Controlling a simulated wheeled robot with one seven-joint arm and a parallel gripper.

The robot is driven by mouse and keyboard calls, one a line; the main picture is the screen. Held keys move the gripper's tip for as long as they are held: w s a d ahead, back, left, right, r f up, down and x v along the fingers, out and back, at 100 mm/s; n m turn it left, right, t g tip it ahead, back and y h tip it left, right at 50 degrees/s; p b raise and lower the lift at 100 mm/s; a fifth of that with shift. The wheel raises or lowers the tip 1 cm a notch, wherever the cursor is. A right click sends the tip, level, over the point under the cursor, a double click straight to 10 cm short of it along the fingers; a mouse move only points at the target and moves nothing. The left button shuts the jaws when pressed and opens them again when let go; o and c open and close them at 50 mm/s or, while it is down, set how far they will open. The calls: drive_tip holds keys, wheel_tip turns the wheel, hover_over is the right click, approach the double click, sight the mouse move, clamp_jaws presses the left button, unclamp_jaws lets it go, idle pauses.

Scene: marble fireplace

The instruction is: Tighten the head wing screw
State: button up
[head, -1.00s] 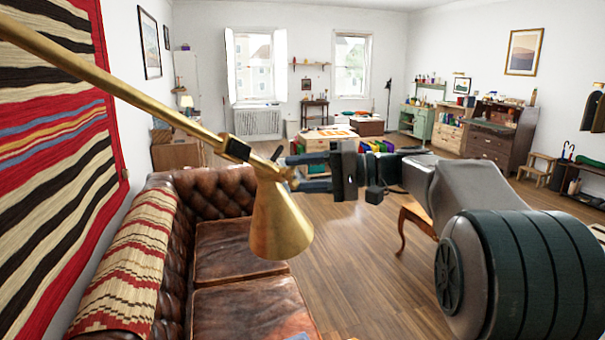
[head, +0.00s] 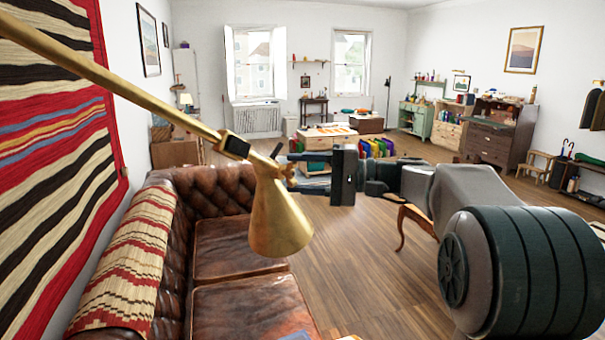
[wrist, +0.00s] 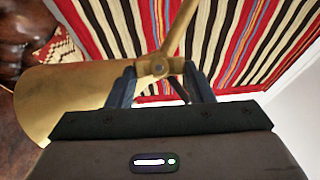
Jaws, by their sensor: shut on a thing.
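A brass lamp arm (head: 120,82) slants down from the upper left in the head view to a dark joint block. The brass cone-shaped lamp head (head: 278,222) hangs below it; it also fills the left of the wrist view (wrist: 75,95). The head wing screw (head: 291,173) is a small brass piece on the right side of the head's neck. My gripper (head: 290,172) reaches in from the right, its two fingers above and below the screw, shut on it. In the wrist view the fingers (wrist: 160,76) flank the brass joint; the screw itself is mostly hidden.
A brown leather sofa (head: 235,235) with a woven throw stands below and left of the lamp. A striped rug (head: 60,130) hangs on the left wall. Wooden floor (head: 360,270) is open to the right; a small wooden table leg stands under my arm.

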drive_tip(key=o, duration=1)
drive_tip(key=shift+d, duration=0.1)
drive_tip(key=s+d+b, duration=0.1)
drive_tip(key=d+b, duration=0.1)
drive_tip(key=d, duration=1.1)
drive_tip(key=shift+s+d, duration=0.25)
drive_tip(key=shift+d, duration=0.05)
drive_tip(key=shift+a+f, duration=0.1)
drive_tip(key=shift+f, duration=0.05)
